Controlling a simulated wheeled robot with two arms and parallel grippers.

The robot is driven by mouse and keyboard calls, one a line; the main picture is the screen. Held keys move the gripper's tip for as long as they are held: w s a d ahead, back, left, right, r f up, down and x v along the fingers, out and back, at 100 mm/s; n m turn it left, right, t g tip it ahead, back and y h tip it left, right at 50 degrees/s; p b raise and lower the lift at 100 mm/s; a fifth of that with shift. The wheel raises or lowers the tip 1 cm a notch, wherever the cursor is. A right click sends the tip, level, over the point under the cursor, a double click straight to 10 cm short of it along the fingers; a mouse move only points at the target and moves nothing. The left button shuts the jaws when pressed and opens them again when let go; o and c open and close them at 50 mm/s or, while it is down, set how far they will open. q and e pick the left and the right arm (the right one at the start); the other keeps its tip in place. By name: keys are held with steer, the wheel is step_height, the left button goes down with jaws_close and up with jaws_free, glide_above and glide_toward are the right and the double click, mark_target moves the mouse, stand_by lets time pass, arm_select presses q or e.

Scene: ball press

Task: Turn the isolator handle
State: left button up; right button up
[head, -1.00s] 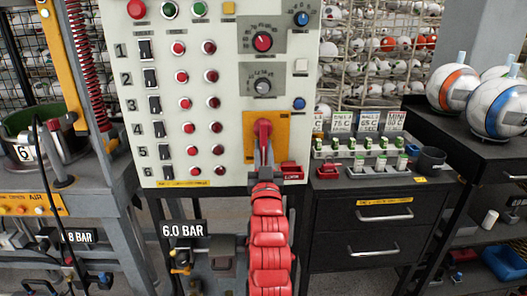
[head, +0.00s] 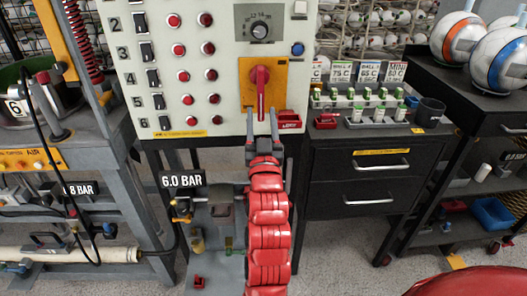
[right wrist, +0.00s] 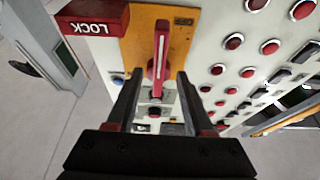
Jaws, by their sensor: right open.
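The red isolator handle (head: 261,92) sits on a yellow-orange plate (head: 247,75) at the lower right of the white control panel. Its lever points straight down in the head view. In the right wrist view the red lever (right wrist: 160,52) lies just beyond and between the fingertips. My right gripper (head: 263,122) is open, its fingers pointing up toward the lever's lower end; it also shows in the right wrist view (right wrist: 157,85). I cannot tell whether a finger touches the lever. My left gripper is not in view.
Switches and red buttons (head: 183,76) fill the panel's left. A black drawer cabinet (head: 345,205) stands to the right. A 6.0 BAR sign (head: 182,180) hangs below.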

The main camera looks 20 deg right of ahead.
steer(key=p+v, duration=0.4)
steer(key=v, duration=0.7)
steer(key=shift+p, duration=0.3)
